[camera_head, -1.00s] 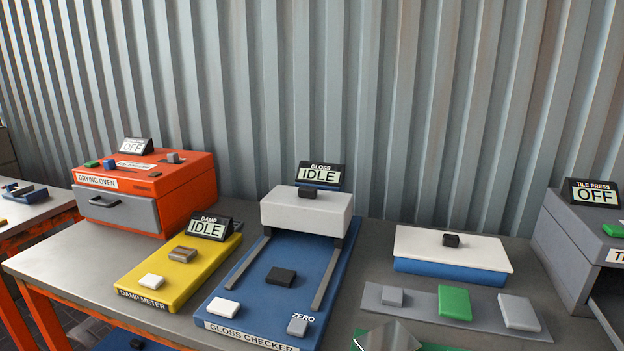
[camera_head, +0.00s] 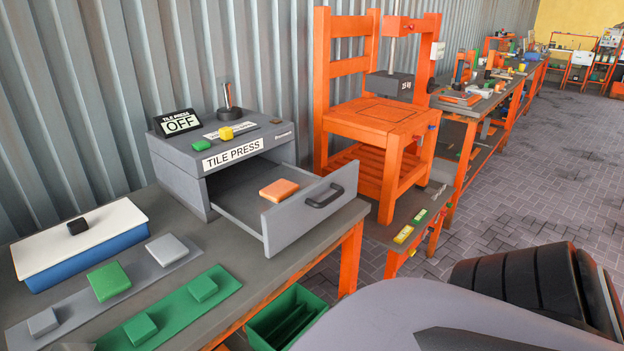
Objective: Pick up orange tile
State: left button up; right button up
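The orange tile (camera_head: 279,190) lies flat in the pulled-out drawer (camera_head: 305,222) of the grey tile press (camera_head: 205,165), whose display reads OFF. The tile sits near the drawer's front panel, left of its dark handle. Neither gripper can be made out in the head view. A grey and black part of my own body fills the lower right corner, and no fingers show on it. Nothing touches the tile.
A white-topped blue box (camera_head: 80,240), a grey strip (camera_head: 75,308) and a green strip (camera_head: 165,322) with blocks lie left of the press. A green bin (camera_head: 283,318) stands below the table edge.

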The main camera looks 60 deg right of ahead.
aim_at(278, 191)
jog(key=z, duration=1.6)
jog(key=i+l, duration=0.2)
jog(key=i+l+u, duration=0.15)
jog(key=l, duration=0.25)
jog(key=i+l, duration=0.2)
jog(key=l+u, duration=0.05)
jog(key=l, duration=0.05)
